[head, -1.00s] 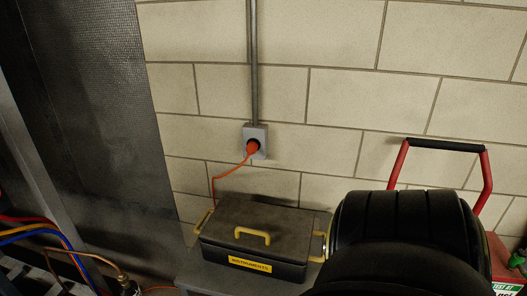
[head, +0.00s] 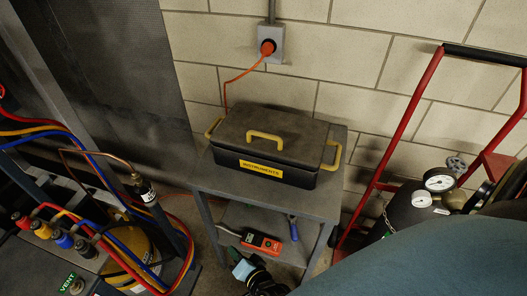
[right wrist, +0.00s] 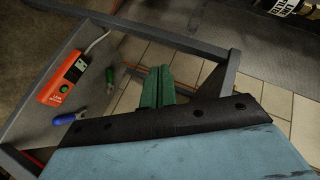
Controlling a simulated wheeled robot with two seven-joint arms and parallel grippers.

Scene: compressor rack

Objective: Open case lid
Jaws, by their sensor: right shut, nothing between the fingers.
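The case (head: 268,145) is a dark grey box with a yellow INSTRUMENTS label on its front. It stands on a small grey table (head: 210,180) against the wall. Its lid (head: 300,133) is down, with a yellow handle (head: 265,139) on the lid and yellow handles at both ends. My right gripper (head: 243,270) is low in front of the table, below the case and apart from it. In the right wrist view its green fingers (right wrist: 158,88) are together with nothing between them. The case is out of that view. My left gripper is not in view.
A red hand truck (head: 405,125) with gauges (head: 439,181) stands right. Coloured hoses and a copper pipe crowd the left. An orange cord runs from the wall socket (head: 270,45) behind the case.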

